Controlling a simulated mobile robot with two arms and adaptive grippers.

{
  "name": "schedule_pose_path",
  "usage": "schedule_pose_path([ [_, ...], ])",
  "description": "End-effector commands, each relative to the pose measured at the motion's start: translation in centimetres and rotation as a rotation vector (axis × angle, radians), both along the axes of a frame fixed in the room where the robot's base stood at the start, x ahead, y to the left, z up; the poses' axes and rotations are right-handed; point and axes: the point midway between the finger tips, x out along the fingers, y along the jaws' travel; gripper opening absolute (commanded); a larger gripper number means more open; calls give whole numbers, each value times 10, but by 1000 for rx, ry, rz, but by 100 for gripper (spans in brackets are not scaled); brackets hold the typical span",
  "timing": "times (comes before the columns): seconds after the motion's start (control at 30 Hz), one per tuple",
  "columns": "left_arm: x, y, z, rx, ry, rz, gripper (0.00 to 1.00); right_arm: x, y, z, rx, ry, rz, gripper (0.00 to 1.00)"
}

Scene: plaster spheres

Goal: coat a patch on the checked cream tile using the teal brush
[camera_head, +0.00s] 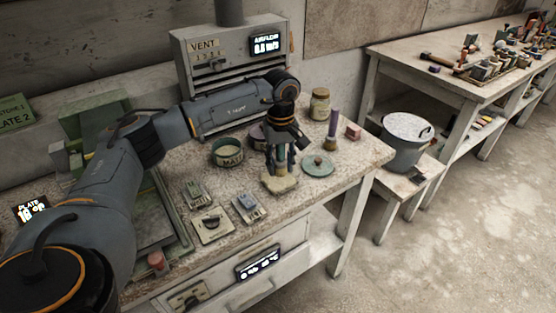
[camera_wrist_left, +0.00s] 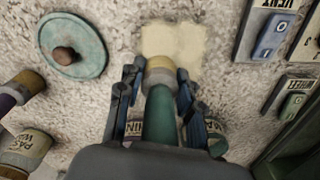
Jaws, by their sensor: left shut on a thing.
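My left gripper (camera_head: 282,160) is shut on the teal brush (camera_wrist_left: 160,118), whose handle points up between the fingers. The brush is upright over the cream tile (camera_head: 279,185), a small pale slab lying flat on the speckled worktop. In the left wrist view the tile (camera_wrist_left: 175,38) shows just past the brush's pale ferrule, and the gripper (camera_wrist_left: 157,100) straddles the handle. No check pattern can be made out on the tile. My right gripper is out of view.
A round teal lid (camera_head: 317,164) lies just right of the tile. A purple-handled brush (camera_head: 333,128) stands behind it. An open labelled tub (camera_head: 227,153) is at the left, with switch panels (camera_head: 247,208) in front. The vent unit (camera_head: 245,65) stands behind.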

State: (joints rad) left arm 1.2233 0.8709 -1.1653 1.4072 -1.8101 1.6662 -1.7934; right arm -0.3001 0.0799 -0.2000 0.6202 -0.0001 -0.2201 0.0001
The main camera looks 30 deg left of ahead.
Motion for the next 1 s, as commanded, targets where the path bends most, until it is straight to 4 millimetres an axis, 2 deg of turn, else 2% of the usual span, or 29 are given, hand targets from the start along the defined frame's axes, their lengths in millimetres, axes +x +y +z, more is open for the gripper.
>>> schedule_pose_path([
  [0.37, -7, -17, -1, 0, 0, 0, 4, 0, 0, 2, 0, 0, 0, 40],
  [1.0, 4, 10, -1, 1, -1, 3, 4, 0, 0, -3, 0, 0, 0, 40],
])
